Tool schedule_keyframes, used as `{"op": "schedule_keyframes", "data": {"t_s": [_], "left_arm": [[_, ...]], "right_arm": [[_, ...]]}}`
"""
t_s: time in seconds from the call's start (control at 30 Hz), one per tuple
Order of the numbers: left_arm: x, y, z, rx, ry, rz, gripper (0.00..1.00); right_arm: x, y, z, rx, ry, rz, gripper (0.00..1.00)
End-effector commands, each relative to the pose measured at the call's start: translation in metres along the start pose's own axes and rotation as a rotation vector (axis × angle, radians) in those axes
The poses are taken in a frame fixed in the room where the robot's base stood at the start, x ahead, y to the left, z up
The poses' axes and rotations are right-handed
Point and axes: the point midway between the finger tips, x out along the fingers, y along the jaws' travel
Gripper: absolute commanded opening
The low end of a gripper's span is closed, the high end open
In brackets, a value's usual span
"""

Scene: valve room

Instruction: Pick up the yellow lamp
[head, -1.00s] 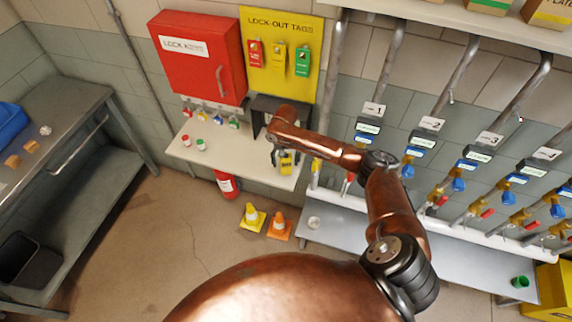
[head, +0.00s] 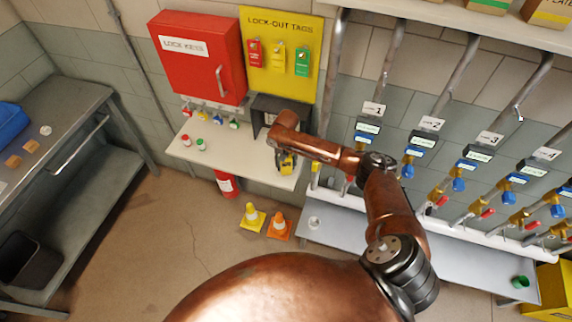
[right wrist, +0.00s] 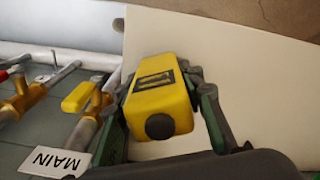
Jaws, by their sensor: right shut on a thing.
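The yellow lamp (right wrist: 160,98) is a boxy yellow body with a dark round knob and a dark panel on its face. In the right wrist view it sits between the two fingers of my right gripper (right wrist: 156,80), which is shut on it. In the head view the right gripper (head: 285,161) is over the right end of the cream shelf (head: 238,157), and a little yellow of the lamp (head: 287,168) shows there. I cannot tell whether the lamp touches the shelf. My left gripper is not in view.
A dark open-fronted box (head: 265,110) stands at the back of the shelf. Pipes with valves (head: 440,200) are close on the right.

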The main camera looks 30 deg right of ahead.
Motion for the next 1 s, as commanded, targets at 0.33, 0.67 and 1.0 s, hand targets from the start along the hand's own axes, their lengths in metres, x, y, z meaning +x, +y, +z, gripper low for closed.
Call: {"op": "schedule_keyframes", "data": {"t_s": [0.33,0.67,1.0], "left_arm": [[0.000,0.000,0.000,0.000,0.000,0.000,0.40],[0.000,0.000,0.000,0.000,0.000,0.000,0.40],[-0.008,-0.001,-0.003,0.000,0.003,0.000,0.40]], "right_arm": [[0.000,0.000,0.000,0.000,0.001,0.000,0.01],[-0.014,0.000,-0.001,0.000,0.002,0.000,0.01],[-0.079,-0.001,0.038,-0.005,0.004,-0.002,0.01]]}}
